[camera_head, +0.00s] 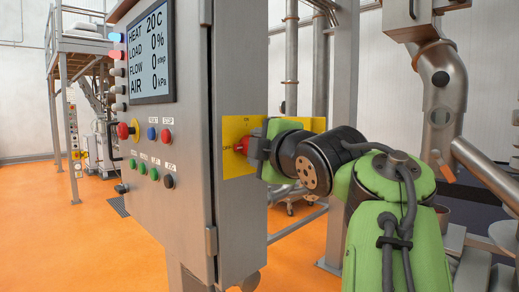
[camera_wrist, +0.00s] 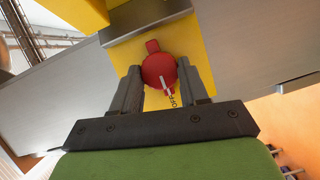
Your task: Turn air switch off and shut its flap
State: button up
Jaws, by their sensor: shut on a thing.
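The air switch is a red knob (camera_wrist: 160,70) on a yellow plate (camera_head: 236,131) on the side of the grey cabinet. The plate carries ON at the top and OFF at the left in the head view. My gripper (camera_wrist: 160,82) is shut on the knob, one dark finger on each side; it also shows in the head view (camera_head: 256,150). The white line on the knob points at the OFF lettering. A yellow panel (camera_head: 318,124) stands out past the cabinet's edge, seemingly the open flap, partly hidden by my gripper.
The cabinet front (camera_head: 165,130) has a display (camera_head: 151,50), with AIR at 0 kPa, and several buttons. Pipes and a steel post (camera_head: 343,120) stand behind my arm. Orange floor (camera_head: 50,235) lies open at the left.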

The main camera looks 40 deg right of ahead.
jog(key=o, duration=1.1)
jog(key=shift+c, duration=0.2)
jog(key=p+v, duration=0.2)
jog(key=v, duration=1.3)
jog(key=shift+s, duration=0.4)
jog(key=shift+a, duration=0.1)
